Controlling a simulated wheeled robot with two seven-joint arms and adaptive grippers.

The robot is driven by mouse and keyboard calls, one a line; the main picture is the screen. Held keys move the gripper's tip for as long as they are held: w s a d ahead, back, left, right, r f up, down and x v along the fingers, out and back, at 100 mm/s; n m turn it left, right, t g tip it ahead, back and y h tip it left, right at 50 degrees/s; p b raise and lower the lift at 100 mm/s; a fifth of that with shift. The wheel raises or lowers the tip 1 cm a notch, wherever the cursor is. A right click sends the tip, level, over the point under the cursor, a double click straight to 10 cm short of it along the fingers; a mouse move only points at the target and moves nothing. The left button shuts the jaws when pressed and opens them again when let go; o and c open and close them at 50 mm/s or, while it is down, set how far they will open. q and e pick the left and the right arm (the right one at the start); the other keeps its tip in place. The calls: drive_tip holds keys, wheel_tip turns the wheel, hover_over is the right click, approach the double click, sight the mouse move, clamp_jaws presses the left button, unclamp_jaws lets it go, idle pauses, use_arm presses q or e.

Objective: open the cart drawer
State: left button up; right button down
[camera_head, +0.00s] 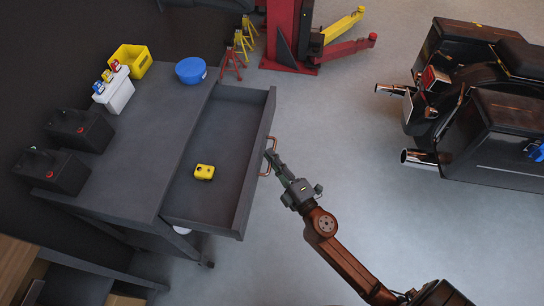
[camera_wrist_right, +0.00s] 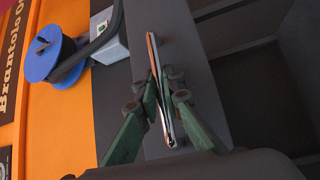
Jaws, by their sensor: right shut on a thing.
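The grey cart (camera_head: 150,130) stands at the left in the head view, and its drawer (camera_head: 243,215) is pulled well out to the right. A yellow object with dark marks (camera_head: 204,172) lies inside the drawer. The copper-coloured handle (camera_head: 269,156) is on the drawer front. My right gripper (camera_head: 273,160) is at the handle, and in the right wrist view its green fingers (camera_wrist_right: 166,100) are shut around the handle bar (camera_wrist_right: 158,90). My left gripper is in neither view.
On the cart top are a yellow crate (camera_head: 131,60), a blue bowl (camera_head: 190,70), a white box (camera_head: 114,92) and two black batteries (camera_head: 80,128). A red lift (camera_head: 290,35) stands behind. A motorcycle (camera_head: 490,110) is at the right. Floor between is clear.

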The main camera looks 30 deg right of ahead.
drive_tip(key=c, duration=2.3)
unclamp_jaws()
drive_tip(key=shift+c, duration=0.2)
drive_tip(key=s+f, duration=0.1)
drive_tip(key=s, duration=0.6)
drive_tip(key=shift+s, duration=0.25)
